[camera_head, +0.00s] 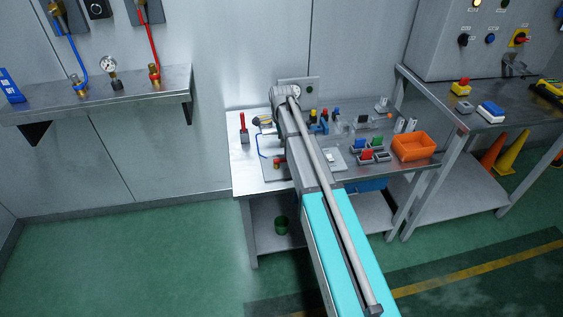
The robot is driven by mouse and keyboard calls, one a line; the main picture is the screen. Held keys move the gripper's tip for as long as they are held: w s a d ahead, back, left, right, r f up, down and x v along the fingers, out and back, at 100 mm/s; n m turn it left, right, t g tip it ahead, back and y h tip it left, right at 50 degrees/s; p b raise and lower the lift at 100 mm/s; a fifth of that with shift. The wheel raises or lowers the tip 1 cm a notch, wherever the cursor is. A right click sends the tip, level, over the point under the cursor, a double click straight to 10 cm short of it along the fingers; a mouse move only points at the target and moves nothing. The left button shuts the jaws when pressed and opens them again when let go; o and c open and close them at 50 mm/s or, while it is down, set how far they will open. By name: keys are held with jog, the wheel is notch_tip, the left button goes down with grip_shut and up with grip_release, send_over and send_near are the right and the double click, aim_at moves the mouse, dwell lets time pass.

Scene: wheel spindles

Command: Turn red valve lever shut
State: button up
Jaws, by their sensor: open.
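A small red lever-like part (279,162) with a brass-coloured piece sits low on a grey plate (273,174) at the left of the middle workbench (245,181). I cannot tell how far the lever is turned. My arm reaches from the bottom of the view across the bench, with its wrist just above the back of the bench. A brass fitting with a red top (154,73) stands on the wall shelf at the left, under a red hose.
A red upright part (243,128) stands at the bench's back left. An orange bin (413,147) and several small coloured parts lie right of my arm. The wall shelf (120,99) carries a gauge (108,65). A control cabinet (460,45) stands on the right bench. Green floor is free at the left.

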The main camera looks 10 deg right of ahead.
aim_at(281, 159)
jog(key=shift+f+b, duration=4.55)
jog(key=shift+f, duration=0.3)
jog(key=shift+c, duration=0.2)
grip_shut()
